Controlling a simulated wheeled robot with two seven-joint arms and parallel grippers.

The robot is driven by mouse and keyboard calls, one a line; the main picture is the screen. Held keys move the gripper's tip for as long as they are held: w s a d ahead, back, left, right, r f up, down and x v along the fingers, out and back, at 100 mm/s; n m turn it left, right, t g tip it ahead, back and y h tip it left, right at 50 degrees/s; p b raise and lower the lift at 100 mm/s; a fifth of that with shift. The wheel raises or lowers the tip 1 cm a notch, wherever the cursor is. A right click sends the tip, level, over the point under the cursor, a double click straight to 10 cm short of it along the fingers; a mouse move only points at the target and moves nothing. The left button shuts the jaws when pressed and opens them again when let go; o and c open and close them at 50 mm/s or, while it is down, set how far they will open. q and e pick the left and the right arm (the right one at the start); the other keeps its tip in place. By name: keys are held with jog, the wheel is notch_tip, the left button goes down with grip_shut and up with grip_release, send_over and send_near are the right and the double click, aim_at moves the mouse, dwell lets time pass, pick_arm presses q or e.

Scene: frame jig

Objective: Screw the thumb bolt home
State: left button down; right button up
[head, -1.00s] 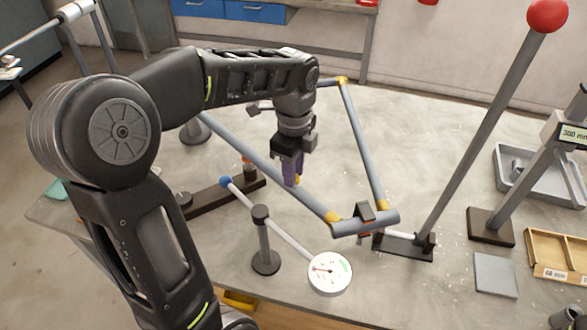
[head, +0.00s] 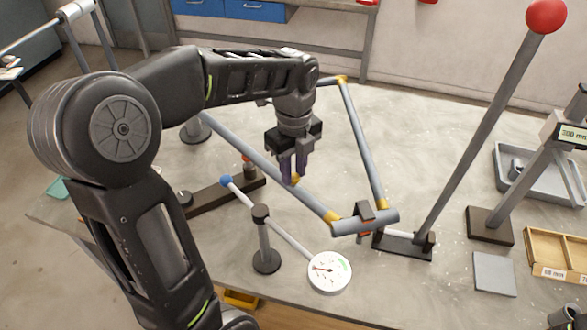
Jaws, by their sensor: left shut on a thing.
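My left gripper (head: 295,180) points down at the long grey tube of the frame (head: 362,145), near the middle of the table. Its purple fingers are shut on a small yellow piece, which I take to be the thumb bolt (head: 295,180). Only a bit of it shows between the fingertips. Its shank and how deep it sits are hidden. The frame has yellow corner joints, and its near end tube lies in a dark clamp (head: 365,211). My right gripper is not in view.
A white dial gauge (head: 329,272) on a rod with a blue ball (head: 226,181) stands in front of the frame. A tall lever with a red ball (head: 546,16) rises at right. A grey tray (head: 505,190) and a wooden box (head: 557,256) lie far right.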

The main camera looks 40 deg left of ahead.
aim_at(294, 177)
pick_arm(q)
jog(key=shift+w+r, duration=0.1)
jog(key=shift+r, duration=0.1)
jog(key=c, duration=1.1)
grip_release()
jog(key=shift+f, duration=0.1)
jog(key=shift+c, duration=0.2)
notch_tip(294, 177, up, 8)
jog(key=shift+b, duration=0.45)
jog(key=shift+f, duration=0.1)
